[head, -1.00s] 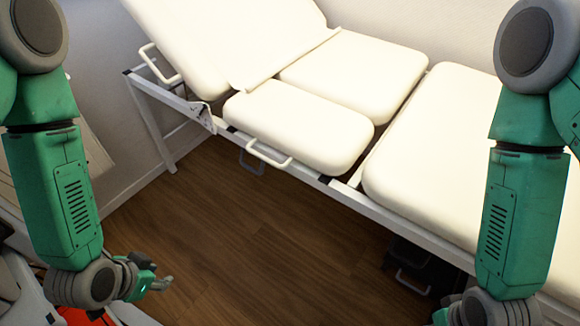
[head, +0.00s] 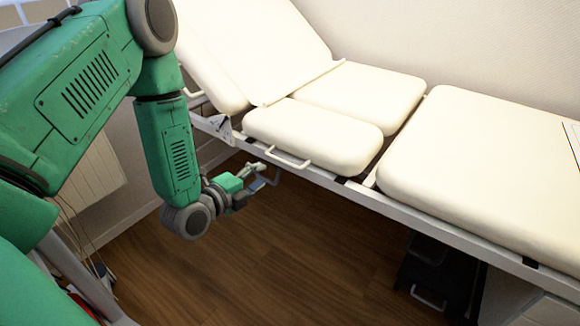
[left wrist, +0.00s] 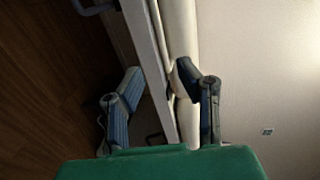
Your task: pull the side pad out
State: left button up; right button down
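The side pad (head: 315,135) is a cream cushion on the near side of a padded bed, level with the cushions around it. A white handle (head: 288,157) sticks out from below its front edge. Nothing shows held. My right gripper is out of view.
The bed's raised backrest (head: 250,50) is at the upper left, and a long cushion (head: 490,165) lies at the right. A black unit with handles (head: 437,275) stands under the bed. A radiator (head: 95,175) is at the left. The wooden floor (head: 270,260) is clear.

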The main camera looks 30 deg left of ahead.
aim_at(284, 162)
pick_arm(q)
jog(key=b+x, duration=0.3)
jog(key=x, duration=0.8)
jog(key=shift+a, duration=0.1)
jog(key=shift+s, duration=0.1)
grip_shut()
